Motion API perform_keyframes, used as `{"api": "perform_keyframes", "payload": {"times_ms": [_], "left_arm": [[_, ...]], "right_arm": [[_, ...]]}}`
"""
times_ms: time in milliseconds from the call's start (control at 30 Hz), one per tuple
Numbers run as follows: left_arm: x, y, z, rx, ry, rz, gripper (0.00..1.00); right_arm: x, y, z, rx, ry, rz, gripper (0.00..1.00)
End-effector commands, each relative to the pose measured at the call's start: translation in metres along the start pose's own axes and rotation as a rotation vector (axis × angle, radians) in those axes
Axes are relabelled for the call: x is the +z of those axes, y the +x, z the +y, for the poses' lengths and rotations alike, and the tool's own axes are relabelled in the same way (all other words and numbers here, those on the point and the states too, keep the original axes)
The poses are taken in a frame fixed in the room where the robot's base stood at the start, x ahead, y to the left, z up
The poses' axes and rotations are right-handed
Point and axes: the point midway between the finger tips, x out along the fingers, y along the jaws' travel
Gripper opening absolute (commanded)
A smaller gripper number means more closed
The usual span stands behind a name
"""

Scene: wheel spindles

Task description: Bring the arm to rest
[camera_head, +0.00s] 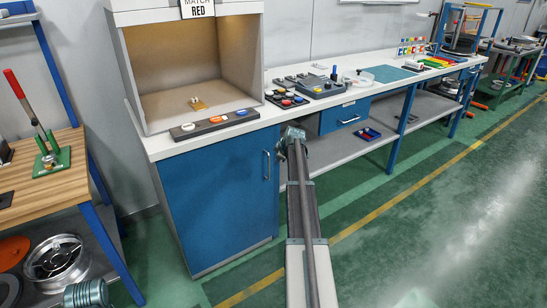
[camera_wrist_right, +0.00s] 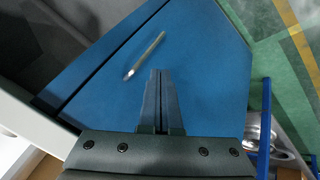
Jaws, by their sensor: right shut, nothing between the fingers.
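My right arm reaches up the middle of the head view, and its gripper end (camera_head: 293,134) is beside the right front corner of the blue cabinet (camera_head: 220,190), just below the counter's edge. The fingers are too small to make out there. In the right wrist view, the two dark fingers (camera_wrist_right: 160,75) are together and empty. They point across the blue cabinet front, with the bar handle (camera_wrist_right: 145,55) beyond and left of the tips. I cannot tell the gap to the door. My left gripper is not in view.
The white counter (camera_head: 152,142) carries a booth (camera_head: 190,60), a dark strip with coloured buttons (camera_head: 215,122) and several tools. A wooden bench (camera_head: 45,185) with a red-handled press stands left, a wheel rim (camera_head: 55,262) below it. The green floor at right (camera_head: 440,230) is clear.

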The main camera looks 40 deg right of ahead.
Motion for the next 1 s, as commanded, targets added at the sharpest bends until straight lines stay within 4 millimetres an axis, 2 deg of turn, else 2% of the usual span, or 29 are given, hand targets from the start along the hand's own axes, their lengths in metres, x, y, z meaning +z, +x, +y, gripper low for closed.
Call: {"api": "perform_keyframes", "payload": {"times_ms": [33, 100, 467, 567, 667, 767, 900, 967, 1000], "left_arm": [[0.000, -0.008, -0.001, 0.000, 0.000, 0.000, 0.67], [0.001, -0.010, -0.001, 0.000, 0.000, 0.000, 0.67], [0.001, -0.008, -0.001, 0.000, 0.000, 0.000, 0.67], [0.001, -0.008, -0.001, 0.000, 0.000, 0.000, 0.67], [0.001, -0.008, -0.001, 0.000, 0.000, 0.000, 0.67], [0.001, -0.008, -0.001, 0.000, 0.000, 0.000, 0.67], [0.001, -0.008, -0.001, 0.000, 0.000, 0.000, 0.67], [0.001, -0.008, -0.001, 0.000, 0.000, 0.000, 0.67], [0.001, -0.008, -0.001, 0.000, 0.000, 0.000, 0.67]], "right_arm": [[-0.001, -0.009, 0.001, 0.000, 0.000, 0.000, 0.00], [0.001, -0.012, 0.001, 0.000, -0.001, 0.000, 0.00], [0.002, -0.011, 0.000, -0.001, -0.001, -0.001, 0.00], [-0.007, -0.011, -0.011, -0.013, 0.001, 0.000, 0.00], [-0.032, -0.012, -0.047, -0.052, 0.004, -0.002, 0.00], [-0.069, -0.015, -0.105, -0.112, 0.014, -0.012, 0.00], [-0.116, -0.027, -0.196, -0.202, 0.030, -0.047, 0.00], [-0.132, -0.035, -0.237, -0.239, 0.038, -0.067, 0.00], [-0.141, -0.042, -0.264, -0.261, 0.042, -0.084, 0.00]]}}
